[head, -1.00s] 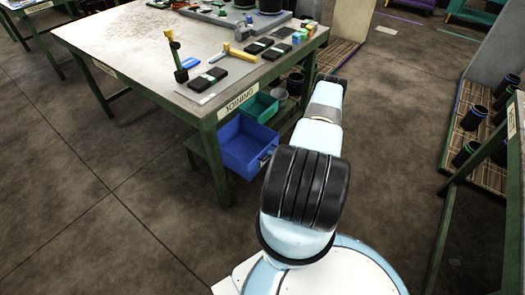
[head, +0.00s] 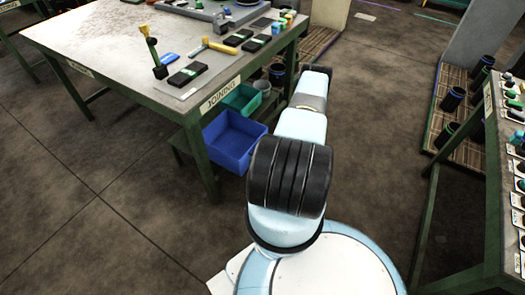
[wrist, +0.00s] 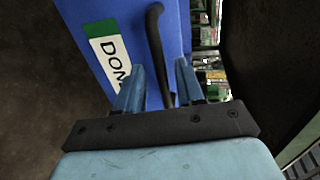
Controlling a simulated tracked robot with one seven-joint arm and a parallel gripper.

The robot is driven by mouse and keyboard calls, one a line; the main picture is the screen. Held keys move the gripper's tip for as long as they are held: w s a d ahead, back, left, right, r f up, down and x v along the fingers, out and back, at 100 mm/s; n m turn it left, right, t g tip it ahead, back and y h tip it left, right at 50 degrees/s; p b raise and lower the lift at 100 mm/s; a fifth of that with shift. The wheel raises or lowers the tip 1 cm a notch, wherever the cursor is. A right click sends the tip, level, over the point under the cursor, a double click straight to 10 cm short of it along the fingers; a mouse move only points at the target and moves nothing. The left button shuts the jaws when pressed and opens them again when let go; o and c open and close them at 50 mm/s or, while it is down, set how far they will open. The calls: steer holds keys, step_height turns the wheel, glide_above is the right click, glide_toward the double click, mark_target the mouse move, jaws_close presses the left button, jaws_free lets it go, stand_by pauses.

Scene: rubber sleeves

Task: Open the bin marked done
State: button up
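The blue bin (head: 236,146) is an open-topped box on the low shelf under the joining table in the head view. In the wrist view its blue face (wrist: 78,20) fills the upper middle, with a white and green label (wrist: 112,60) reading "DON", the rest hidden by a finger. A dark bar handle (wrist: 156,35) runs down from that face. My gripper (wrist: 159,66) is open, with one blue finger on each side of the handle. I cannot tell whether either finger touches it. In the head view my arm hides the gripper.
The table (head: 110,35) holds tools and black parts. A green bin (head: 243,98) sits behind the blue one. A rack with black sleeves (head: 452,100) and another bench (head: 497,170) stand at the right. The floor (head: 95,175) at left is clear.

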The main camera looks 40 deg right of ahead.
steer(key=v, duration=1.3)
steer(key=shift+s, duration=0.4)
steer(key=shift+d, duration=0.1)
